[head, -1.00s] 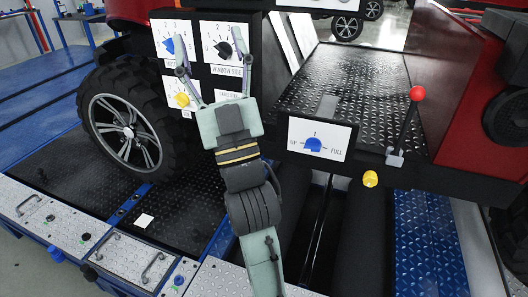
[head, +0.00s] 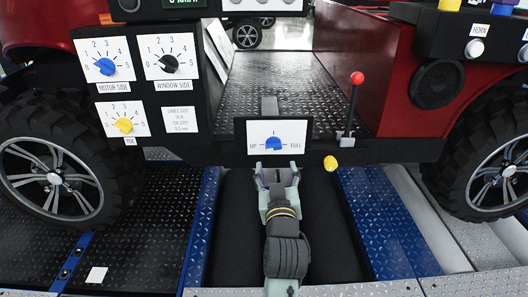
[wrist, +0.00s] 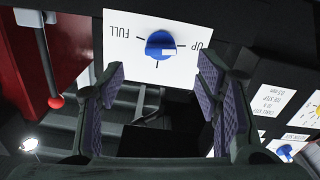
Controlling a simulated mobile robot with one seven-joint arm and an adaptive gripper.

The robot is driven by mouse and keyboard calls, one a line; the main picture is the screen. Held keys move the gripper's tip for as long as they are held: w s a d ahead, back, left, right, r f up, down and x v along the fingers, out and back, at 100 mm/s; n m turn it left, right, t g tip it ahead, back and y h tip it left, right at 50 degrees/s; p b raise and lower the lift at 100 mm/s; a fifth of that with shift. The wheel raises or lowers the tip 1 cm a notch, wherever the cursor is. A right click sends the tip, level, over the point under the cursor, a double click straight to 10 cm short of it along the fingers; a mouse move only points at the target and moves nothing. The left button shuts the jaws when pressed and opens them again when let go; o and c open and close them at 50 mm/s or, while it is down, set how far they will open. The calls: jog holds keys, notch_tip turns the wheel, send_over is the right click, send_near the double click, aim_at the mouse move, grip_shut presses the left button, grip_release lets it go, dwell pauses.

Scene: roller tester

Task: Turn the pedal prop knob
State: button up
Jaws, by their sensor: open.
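The pedal prop knob (head: 274,143) is blue and sits on a white plate (head: 294,131) marked UP and FULL, on the dark front panel. In the wrist view the blue knob (wrist: 160,45) appears upside down at the top centre, above and between the fingers. My gripper (head: 277,172) is just below the plate in the head view, with its fingers pointing up toward it. In the wrist view my gripper (wrist: 163,95) is open, with a wide empty gap between its purple pads. It does not touch the knob.
A red-tipped lever (head: 353,105) and a yellow knob (head: 331,163) are to the right of the plate. A panel at left carries a blue dial (head: 105,67), a black dial (head: 169,64) and a yellow dial (head: 124,125). Dark rollers (head: 332,235) lie below.

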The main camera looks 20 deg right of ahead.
aim_at(274, 146)
jog(key=p+x, duration=0.1)
jog(key=x, duration=0.7)
jog(key=shift+w+p, duration=0.35)
jog(key=shift+w, duration=0.05)
jog(key=shift+c, duration=0.3)
jog(key=c, duration=1.1)
